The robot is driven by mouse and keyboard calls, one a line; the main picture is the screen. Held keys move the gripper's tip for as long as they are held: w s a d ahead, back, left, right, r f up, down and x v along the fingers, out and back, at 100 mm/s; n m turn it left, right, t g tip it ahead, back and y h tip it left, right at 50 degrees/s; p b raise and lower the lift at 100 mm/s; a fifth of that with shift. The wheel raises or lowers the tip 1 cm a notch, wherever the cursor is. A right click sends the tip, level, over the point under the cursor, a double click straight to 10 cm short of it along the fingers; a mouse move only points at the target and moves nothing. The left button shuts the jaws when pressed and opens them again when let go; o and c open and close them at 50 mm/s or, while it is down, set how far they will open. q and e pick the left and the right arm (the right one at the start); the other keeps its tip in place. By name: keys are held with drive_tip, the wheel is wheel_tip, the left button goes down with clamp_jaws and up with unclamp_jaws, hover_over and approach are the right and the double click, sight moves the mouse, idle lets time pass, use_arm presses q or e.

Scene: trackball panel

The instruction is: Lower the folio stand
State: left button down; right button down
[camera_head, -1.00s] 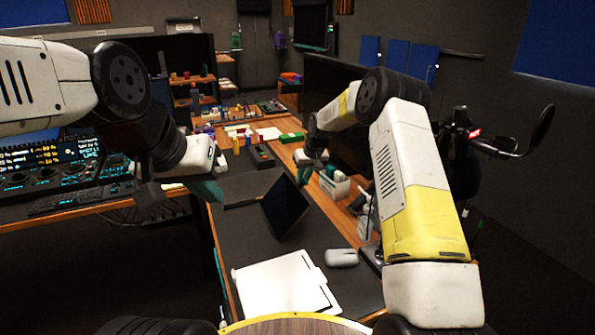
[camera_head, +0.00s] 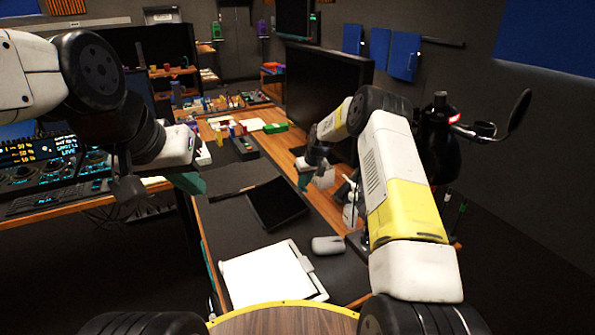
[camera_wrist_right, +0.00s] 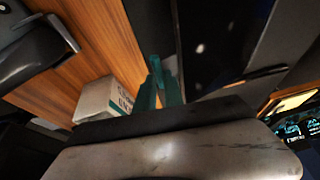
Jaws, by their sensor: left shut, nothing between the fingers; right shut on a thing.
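The folio stand (camera_head: 278,203) is a dark flat panel on the dark desk mat in the head view. It lies low, with a slight tilt that I cannot judge exactly. My right gripper (camera_head: 304,181) is at its far right corner, with teal fingers shut on its edge. In the right wrist view the shut fingers (camera_wrist_right: 158,82) lie along the edge of the dark glossy panel (camera_wrist_right: 222,40); the exact contact is hard to see. My left gripper (camera_head: 190,184) is shut and empty, above the left edge of the desk, apart from the folio.
A white clipboard-like panel (camera_head: 268,277) and a white mouse-like device (camera_head: 327,245) lie nearer on the mat. A white box (camera_head: 324,177) stands just right of my right gripper; it also shows in the wrist view (camera_wrist_right: 106,97). A large monitor (camera_head: 325,92) stands behind.

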drive_tip(key=shift+d+f, duration=0.25)
drive_tip(key=shift+f, duration=0.25)
drive_tip(key=shift+d+f, duration=0.2)
drive_tip(key=shift+f, duration=0.25)
drive_tip(key=shift+s+d+f, duration=0.1)
drive_tip(key=shift+d+f, duration=0.2)
drive_tip(key=c, duration=1.4)
unclamp_jaws()
drive_tip(key=shift+f, duration=0.1)
drive_tip(key=shift+a, duration=0.2)
wheel_tip(320, 180, up, 4)
drive_tip(key=r, duration=0.1)
drive_tip(key=s, duration=0.5)
drive_tip(key=s+a+r, duration=0.1)
drive_tip(key=s, duration=0.4)
drive_tip(key=s+r, duration=0.1)
drive_tip(key=s, duration=0.3)
drive_tip(key=shift+s+a, duration=0.4)
